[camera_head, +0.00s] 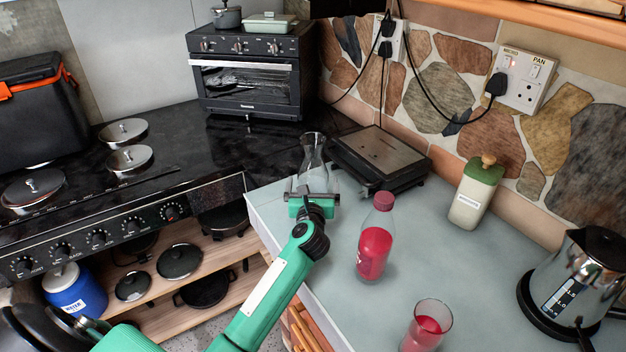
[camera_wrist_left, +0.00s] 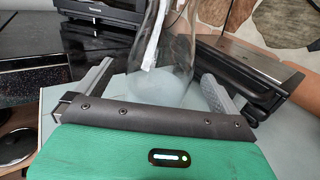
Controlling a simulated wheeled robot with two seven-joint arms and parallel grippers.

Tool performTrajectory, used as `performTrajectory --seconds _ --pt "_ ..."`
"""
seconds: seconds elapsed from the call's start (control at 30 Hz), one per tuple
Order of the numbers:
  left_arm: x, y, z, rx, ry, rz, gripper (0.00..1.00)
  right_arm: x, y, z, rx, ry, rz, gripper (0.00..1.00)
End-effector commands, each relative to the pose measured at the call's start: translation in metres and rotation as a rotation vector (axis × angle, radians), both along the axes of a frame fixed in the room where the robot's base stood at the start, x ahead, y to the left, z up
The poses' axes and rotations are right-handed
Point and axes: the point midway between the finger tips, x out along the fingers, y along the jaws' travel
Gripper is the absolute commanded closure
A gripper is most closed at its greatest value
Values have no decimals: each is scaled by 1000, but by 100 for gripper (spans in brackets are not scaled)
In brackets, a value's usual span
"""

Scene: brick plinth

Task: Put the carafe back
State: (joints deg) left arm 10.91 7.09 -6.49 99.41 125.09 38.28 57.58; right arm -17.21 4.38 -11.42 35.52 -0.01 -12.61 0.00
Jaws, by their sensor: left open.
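My right gripper is not in view.
A flat grill (camera_head: 376,152) is close behind and right of the carafe. A red bottle (camera_head: 375,240), a glass of red drink (camera_head: 427,325), a green-topped canister (camera_head: 475,195) and a kettle (camera_head: 575,275) stand on the right. A black hob (camera_head: 75,190) and oven (camera_head: 250,75) are left.

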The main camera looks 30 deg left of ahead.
Motion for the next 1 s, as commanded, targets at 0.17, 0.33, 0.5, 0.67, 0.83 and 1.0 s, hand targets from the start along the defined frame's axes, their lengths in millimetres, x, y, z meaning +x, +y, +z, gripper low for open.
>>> performTrajectory --seconds 0.17,0.33,0.5,0.67,0.83,1.0 --pt "-37 -18 -3 -2 1 -1 0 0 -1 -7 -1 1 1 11" --pt "-62 -30 -2 -1 0 -1 0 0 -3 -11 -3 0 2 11" --pt "-74 -36 -1 -1 0 -1 0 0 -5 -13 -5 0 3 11" --pt "-77 -37 0 -1 0 0 0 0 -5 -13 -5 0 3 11" --pt "-76 -37 0 0 0 0 0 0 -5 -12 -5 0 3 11" --pt "-76 -37 0 0 0 0 0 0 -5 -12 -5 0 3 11"
